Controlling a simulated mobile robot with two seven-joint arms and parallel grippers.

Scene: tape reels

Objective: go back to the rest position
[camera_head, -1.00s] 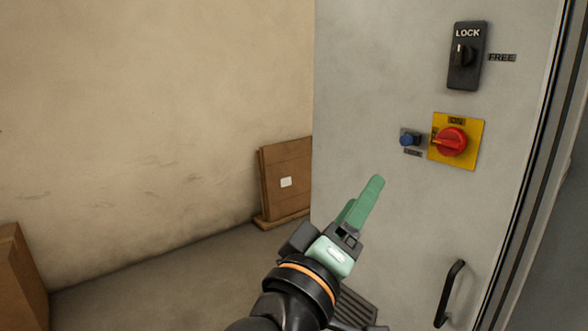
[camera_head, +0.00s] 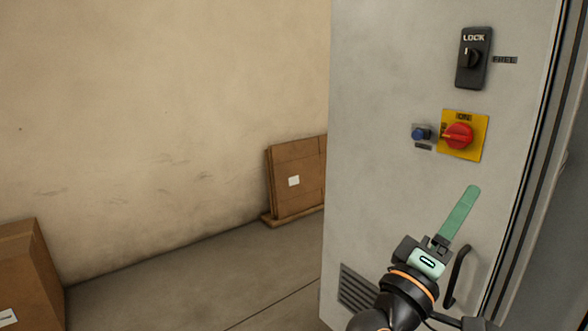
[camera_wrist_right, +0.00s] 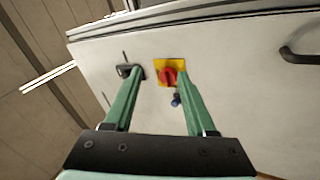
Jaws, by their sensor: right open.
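My right gripper (camera_head: 466,208) is in front of the grey cabinet door (camera_head: 375,150), below the red rotary switch (camera_head: 459,136) on its yellow plate. In the right wrist view its two green fingers (camera_wrist_right: 157,95) stand wide apart with nothing between them. The red switch also shows in the right wrist view (camera_wrist_right: 168,77), beyond the fingertips and apart from them. My left gripper is in neither view.
The door carries a black LOCK switch (camera_head: 473,58), a blue button (camera_head: 420,134), a vent (camera_head: 358,289) and a black handle (camera_head: 457,277) close beside my right gripper. Cardboard boxes stand by the wall (camera_head: 297,178) and at lower left (camera_head: 30,275). Floor between is clear.

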